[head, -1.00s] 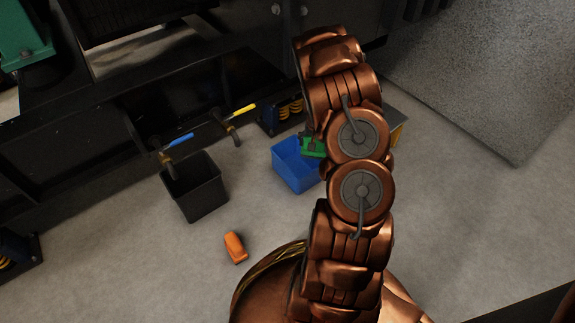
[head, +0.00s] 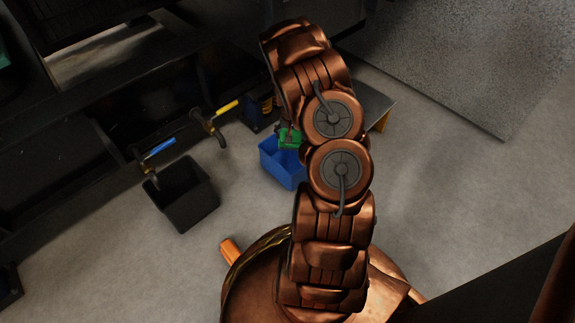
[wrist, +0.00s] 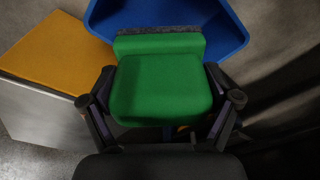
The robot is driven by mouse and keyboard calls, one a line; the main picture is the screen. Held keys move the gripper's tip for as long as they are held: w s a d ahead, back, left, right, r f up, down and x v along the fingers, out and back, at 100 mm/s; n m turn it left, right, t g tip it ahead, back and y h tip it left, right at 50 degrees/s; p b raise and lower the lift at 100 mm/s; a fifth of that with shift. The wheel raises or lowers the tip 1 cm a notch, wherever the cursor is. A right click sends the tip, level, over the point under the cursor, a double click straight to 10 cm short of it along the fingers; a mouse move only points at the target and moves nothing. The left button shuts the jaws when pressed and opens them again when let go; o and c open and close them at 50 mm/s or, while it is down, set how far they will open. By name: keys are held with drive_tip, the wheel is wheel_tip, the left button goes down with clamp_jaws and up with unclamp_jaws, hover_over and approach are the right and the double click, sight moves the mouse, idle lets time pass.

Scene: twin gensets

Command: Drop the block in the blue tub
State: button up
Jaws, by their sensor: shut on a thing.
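The green block (wrist: 160,90) is held between the two fingers of my gripper (wrist: 161,108) in the wrist view. A grey strip runs along its far edge. In the head view the block (head: 289,138) shows at the blue tub's far side, and my arm hides most of my gripper. The blue tub (head: 282,168) stands on the floor, partly hidden by my arm. In the wrist view the tub (wrist: 228,22) lies beyond and below the block, with its near part hidden. The block appears above the tub's near rim; its exact height cannot be told.
A black bin (head: 185,200) stands left of the tub. An orange object (head: 230,249) lies near my base. A grey box with a yellow side (head: 372,105) is right of the tub. Blue-handled (head: 158,149) and yellow-handled (head: 226,108) valves stick out from the dark genset frame.

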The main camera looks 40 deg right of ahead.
drive_tip(key=shift+f, duration=0.8)
drive_tip(key=o, duration=0.9)
drive_tip(key=shift+c, duration=0.2)
drive_tip(key=shift+s, duration=0.1)
drive_tip(key=shift+r, duration=0.1)
wheel_tip(320, 180, up, 12)
drive_tip(key=s+a, duration=0.1)
drive_tip(key=shift+a, duration=0.15)
